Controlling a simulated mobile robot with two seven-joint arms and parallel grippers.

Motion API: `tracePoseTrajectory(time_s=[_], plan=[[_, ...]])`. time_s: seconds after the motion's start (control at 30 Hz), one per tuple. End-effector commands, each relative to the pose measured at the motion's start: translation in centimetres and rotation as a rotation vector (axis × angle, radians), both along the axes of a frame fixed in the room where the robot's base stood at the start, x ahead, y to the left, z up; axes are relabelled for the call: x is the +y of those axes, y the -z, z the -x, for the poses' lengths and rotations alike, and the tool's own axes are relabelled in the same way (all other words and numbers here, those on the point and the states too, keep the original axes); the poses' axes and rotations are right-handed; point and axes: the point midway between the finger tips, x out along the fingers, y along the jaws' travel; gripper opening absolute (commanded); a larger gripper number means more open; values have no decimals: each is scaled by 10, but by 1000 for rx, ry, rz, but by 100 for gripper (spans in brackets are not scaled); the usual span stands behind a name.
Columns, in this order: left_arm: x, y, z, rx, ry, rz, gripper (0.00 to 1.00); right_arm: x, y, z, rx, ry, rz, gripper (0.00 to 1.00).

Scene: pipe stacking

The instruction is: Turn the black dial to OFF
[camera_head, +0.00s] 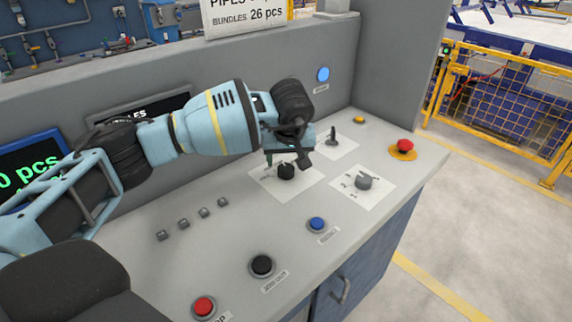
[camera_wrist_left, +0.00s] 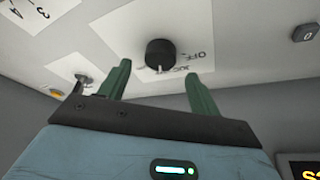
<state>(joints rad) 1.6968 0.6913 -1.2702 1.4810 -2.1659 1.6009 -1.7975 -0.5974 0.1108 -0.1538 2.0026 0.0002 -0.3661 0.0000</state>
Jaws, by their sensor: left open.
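The black dial (camera_head: 286,171) sits on a white label plate (camera_head: 262,181) on the sloped grey console. It also shows in the left wrist view (camera_wrist_left: 160,53), with "OFF" printed to its right and more lettering near its lower edge. A white pointer mark on the dial faces that lower lettering, not OFF. My left gripper (camera_head: 288,158) is just above and behind the dial. In the left wrist view its two green fingers (camera_wrist_left: 160,82) stand apart, with the dial between and beyond their tips. They do not appear to touch it. My right gripper is not in view.
A grey dial (camera_head: 364,182) and a small lever switch (camera_head: 332,139) sit on nearby plates. A red emergency button (camera_head: 404,147) is at the far right. Blue (camera_head: 317,223), black (camera_head: 262,265) and red (camera_head: 204,307) buttons line the front. Several small switches (camera_head: 184,223) are at left.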

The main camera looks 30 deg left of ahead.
Motion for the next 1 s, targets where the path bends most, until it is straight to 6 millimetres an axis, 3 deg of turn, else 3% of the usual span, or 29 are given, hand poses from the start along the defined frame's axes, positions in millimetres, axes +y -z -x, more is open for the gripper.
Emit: tracePoseTrajectory(time_s=[0.27, 0.63, 1.0], plan=[[7, 31, -10, 1, 0, 1, 63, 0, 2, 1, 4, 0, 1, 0], [8, 35, -12, 0, 1, 0, 63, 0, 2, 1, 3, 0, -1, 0], [8, 34, -11, -1, 0, 1, 18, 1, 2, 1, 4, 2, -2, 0]])
